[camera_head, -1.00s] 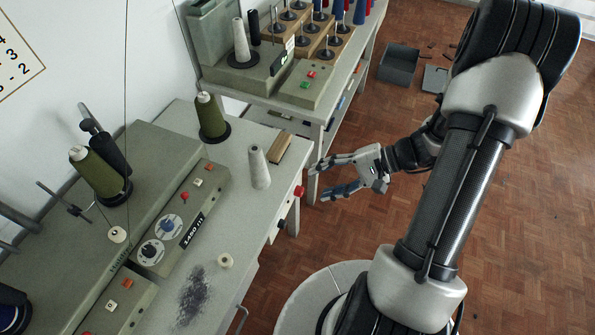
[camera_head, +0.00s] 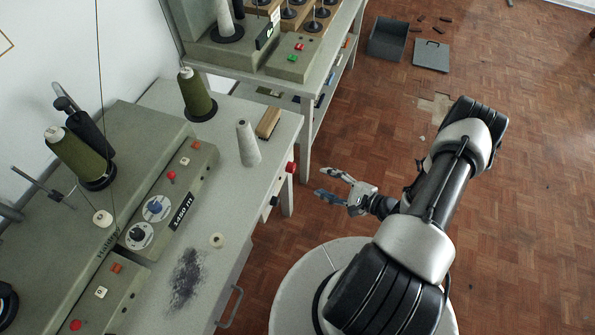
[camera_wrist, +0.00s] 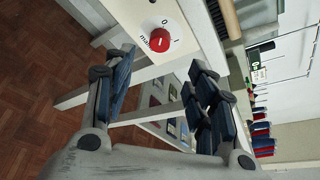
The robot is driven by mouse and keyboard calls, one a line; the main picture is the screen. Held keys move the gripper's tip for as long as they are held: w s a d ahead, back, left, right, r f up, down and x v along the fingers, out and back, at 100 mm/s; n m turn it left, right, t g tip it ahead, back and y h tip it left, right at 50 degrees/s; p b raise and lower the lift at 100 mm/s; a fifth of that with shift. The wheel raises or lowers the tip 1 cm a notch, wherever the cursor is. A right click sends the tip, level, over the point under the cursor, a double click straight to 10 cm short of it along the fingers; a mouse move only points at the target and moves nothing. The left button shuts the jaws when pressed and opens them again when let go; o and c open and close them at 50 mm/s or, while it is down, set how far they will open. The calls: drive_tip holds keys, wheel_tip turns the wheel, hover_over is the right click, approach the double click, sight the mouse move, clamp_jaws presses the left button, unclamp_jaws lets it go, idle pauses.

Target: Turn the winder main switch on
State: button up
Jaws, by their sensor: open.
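The main switch is a red round knob (camera_head: 291,167) on the front edge of the winder table (camera_head: 222,132). In the wrist view the red knob (camera_wrist: 160,40) sits on a cream plate with a 0, a stroke and lettering that seems to read "main". A pale mark crosses the knob, but I cannot tell for sure which label it faces. My gripper (camera_head: 325,184) is open and empty, in front of the knob and to its right, apart from it. In the wrist view the knob lies ahead, beyond the spread fingers of my gripper (camera_wrist: 153,78).
The winder (camera_head: 150,170) with dials and buttons stands on the table. A second table (camera_head: 300,78) is behind.

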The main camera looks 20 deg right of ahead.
sight(294, 169)
drive_tip(key=b+x, duration=0.3)
drive_tip(key=x, duration=0.9)
drive_tip(key=shift+w, duration=0.1)
drive_tip(key=c, duration=1.1)
